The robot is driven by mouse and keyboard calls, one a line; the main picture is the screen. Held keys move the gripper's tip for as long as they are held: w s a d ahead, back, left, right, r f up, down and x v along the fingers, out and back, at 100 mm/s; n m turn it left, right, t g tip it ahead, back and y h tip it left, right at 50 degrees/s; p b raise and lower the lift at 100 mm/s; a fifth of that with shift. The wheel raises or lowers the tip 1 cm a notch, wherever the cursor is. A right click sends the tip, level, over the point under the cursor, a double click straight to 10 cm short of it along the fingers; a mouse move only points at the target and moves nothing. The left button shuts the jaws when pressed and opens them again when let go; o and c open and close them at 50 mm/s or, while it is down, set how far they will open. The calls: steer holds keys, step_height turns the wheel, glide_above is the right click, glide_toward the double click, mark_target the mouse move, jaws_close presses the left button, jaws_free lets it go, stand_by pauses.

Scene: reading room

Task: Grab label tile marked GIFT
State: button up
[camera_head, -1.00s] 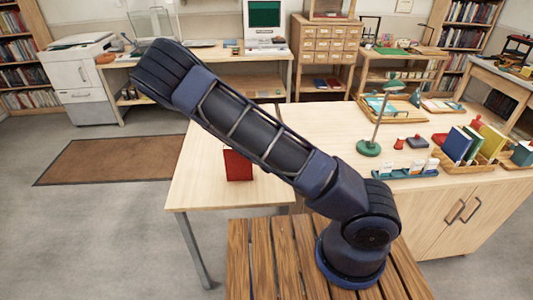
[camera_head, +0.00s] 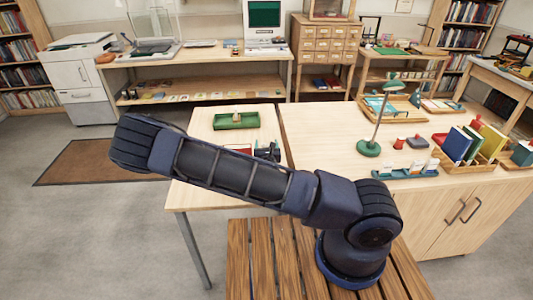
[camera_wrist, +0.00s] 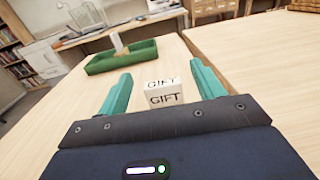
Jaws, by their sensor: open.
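The label tile marked GIFT (camera_wrist: 164,96) is a small white block with black lettering on its top and front faces. It stands on the light wood table in the wrist view, between the two teal fingers of my gripper (camera_wrist: 160,72). The fingers are open, one on each side, with a visible gap to the tile. In the head view my gripper is mostly hidden behind my arm, and I cannot make out the tile there.
A green tray (camera_wrist: 98,68) lies beyond the tile with a pale upright block (camera_wrist: 117,42) in it; the tray also shows in the head view (camera_head: 222,126). A green lamp (camera_head: 368,149) stands on the right-hand table. Bare tabletop surrounds the tile.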

mark_target(266, 146)
step_height(266, 146, down, 3)
steer(key=shift+f, duration=0.15)
steer(key=shift+w+d, duration=0.1)
steer(key=shift+w, duration=1.45)
steer(key=shift+c, duration=0.2)
steer(key=c, duration=1)
